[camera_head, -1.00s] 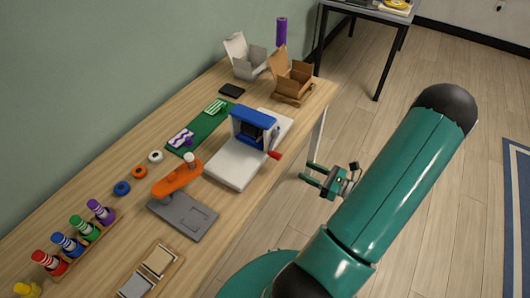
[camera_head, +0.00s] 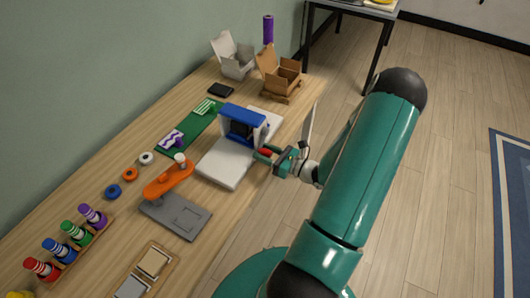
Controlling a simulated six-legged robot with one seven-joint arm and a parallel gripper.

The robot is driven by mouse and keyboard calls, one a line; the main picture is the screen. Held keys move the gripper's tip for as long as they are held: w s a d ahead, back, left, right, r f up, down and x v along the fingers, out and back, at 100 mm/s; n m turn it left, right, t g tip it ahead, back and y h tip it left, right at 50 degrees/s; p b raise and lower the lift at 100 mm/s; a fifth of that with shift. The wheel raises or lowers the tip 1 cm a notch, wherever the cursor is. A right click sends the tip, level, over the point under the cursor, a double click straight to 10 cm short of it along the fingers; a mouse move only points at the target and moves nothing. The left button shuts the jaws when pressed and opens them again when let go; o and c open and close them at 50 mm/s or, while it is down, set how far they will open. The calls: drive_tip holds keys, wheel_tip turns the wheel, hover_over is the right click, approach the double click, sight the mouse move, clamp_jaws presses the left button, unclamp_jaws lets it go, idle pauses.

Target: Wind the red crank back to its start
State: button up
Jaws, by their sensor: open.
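The red crank (camera_head: 265,152) sticks out from the right side of a blue-framed device (camera_head: 242,112) on a white base (camera_head: 222,166), near the table's right edge. Only a small part of the red shows. My gripper (camera_head: 267,157) is right at the crank, with its green fingers reaching toward it from the right. The jaws are open. I cannot tell whether a finger touches the crank, and the gripper partly hides it.
An orange lever on a grey plate (camera_head: 186,222) stands nearer on the table (camera_head: 95,165). A green mat (camera_head: 190,128), open boxes (camera_head: 280,78) and colored markers (camera_head: 80,234) are around. Free floor lies to the right.

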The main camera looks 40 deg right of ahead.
clamp_jaws()
drive_tip(key=shift+a+r, duration=0.1)
drive_tip(key=shift+a, duration=0.05)
idle(0.4)
